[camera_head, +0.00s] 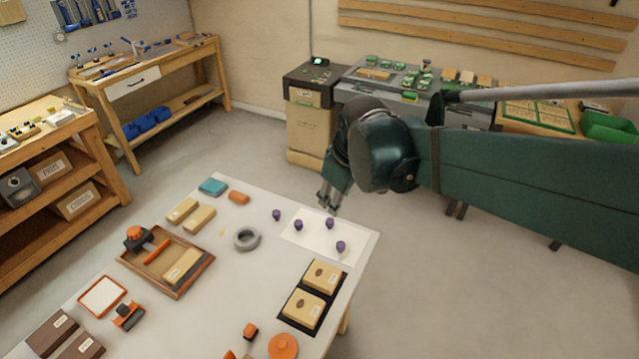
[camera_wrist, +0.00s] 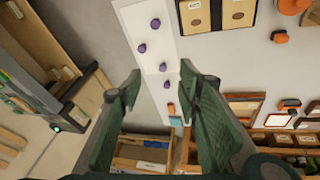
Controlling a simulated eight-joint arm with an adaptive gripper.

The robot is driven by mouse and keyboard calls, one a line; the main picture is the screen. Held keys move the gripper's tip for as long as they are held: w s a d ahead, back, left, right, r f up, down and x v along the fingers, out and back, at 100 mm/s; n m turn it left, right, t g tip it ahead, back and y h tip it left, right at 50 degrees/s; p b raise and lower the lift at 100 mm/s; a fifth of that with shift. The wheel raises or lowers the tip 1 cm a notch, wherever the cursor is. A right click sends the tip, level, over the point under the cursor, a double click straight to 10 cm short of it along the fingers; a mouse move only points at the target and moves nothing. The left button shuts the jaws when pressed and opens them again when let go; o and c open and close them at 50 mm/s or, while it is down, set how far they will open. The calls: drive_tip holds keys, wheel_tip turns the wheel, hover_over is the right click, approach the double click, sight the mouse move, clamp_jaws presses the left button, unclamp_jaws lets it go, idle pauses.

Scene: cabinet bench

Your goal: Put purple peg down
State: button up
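Several purple pegs stand on or beside the white mat (camera_head: 312,238) at the table's far right. One peg (camera_head: 341,246) is near the mat's right end, another (camera_head: 330,223) near its far edge, and a third (camera_head: 298,225) nearer its left end. A further peg (camera_head: 276,215) sits by the mat's left edge. My gripper (camera_head: 329,196) hangs just beyond the table's far edge, close to the mat. In the wrist view my gripper (camera_wrist: 160,84) is open with nothing held.
A grey ring (camera_head: 246,239), wooden blocks (camera_head: 199,219) and a wooden tray (camera_head: 184,286) lie left of the mat. Two labelled boxes (camera_head: 311,308) sit on a black pad in front of it. Open floor lies beyond the table's right edge.

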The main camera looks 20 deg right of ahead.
drive_tip(key=s+a+r+m+t, duration=0.1)
drive_tip(key=s+m, duration=0.5)
drive_tip(key=s, duration=0.6)
drive_tip(key=shift+s+a+t, duration=0.3)
drive_tip(key=shift+a+t, duration=0.25)
drive_tip(key=shift+t, duration=0.35)
